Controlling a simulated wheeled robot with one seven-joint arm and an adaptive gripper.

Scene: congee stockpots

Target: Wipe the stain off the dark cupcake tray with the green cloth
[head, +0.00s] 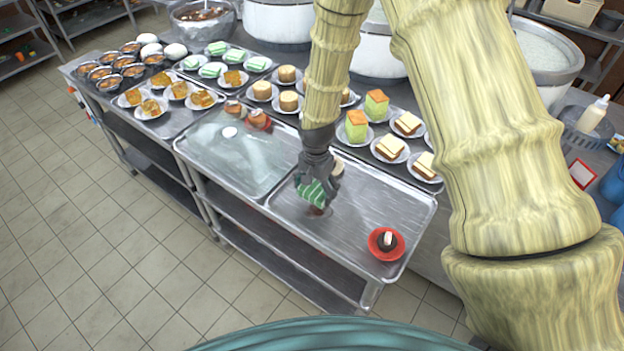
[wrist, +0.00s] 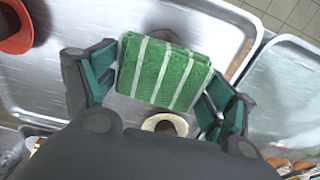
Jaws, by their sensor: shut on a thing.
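My gripper (head: 314,190) is shut on a green cloth (wrist: 165,72) with white stripes. The cloth also shows in the head view (head: 312,194), low over the left part of the dark cupcake tray (head: 355,212). I cannot tell whether it touches the metal. A brownish stain (head: 318,211) shows at the cloth's lower edge. In the wrist view the stain (wrist: 172,34) shows past the cloth's far edge, and the cloth may hide part of it. A dark cupcake (head: 387,241) with a white top sits on a red plate (head: 374,248) at the tray's right.
A pale round item with a brown middle (wrist: 165,124) is close behind the cloth. A second metal tray (head: 215,165), left, holds reddish cakes (head: 258,120) and a white spot. Plates of cakes (head: 391,148) line the back counter. The dark cupcake tray's front middle is clear.

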